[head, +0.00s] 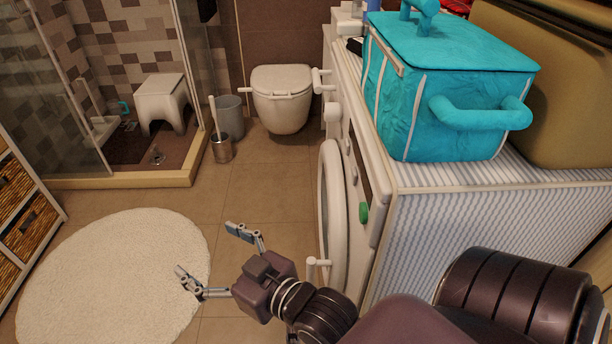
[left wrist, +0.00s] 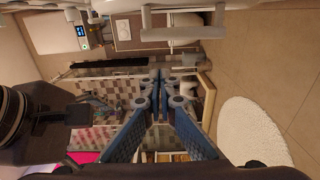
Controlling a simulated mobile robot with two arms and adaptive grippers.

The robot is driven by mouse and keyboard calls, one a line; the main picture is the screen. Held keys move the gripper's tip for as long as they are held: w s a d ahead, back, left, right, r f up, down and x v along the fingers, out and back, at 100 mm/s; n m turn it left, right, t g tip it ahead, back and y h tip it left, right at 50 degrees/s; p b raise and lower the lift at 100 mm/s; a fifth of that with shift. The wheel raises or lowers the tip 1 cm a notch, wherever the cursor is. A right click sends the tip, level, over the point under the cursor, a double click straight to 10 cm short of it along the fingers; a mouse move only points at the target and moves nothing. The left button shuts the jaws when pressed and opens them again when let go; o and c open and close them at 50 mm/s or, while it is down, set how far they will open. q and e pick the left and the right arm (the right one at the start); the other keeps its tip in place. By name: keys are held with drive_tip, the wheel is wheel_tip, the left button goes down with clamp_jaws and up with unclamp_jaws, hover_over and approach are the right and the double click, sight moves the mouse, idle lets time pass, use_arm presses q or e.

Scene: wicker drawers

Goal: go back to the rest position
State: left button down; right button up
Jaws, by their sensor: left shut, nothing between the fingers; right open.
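My right gripper (head: 207,250) is open and empty in the head view. Its two fingers are spread apart and point left, over the floor between the white rug and the washing machine. My left gripper (left wrist: 160,78) shows in the left wrist view, with its two blue-grey fingers meeting at the tips and nothing between them. The left gripper is not seen in the head view. The wicker drawers (head: 28,228) stand at the left edge of the head view, cut off by the frame and well left of my right gripper.
The washing machine (head: 333,215) stands close right of my right gripper, with a turquoise basket (head: 440,95) on top. A round white rug (head: 110,275) lies on the floor. A toilet (head: 282,97), a bin (head: 230,116) and the shower are farther back. The middle floor is clear.

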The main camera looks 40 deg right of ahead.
use_arm(q)
drive_tip(key=shift+s+a, duration=0.1)
drive_tip(key=shift+s, duration=0.2)
use_arm(e)
drive_tip(key=shift+s+f, duration=0.25)
drive_tip(key=shift+s, duration=0.15)
drive_tip(key=shift+w, duration=0.1)
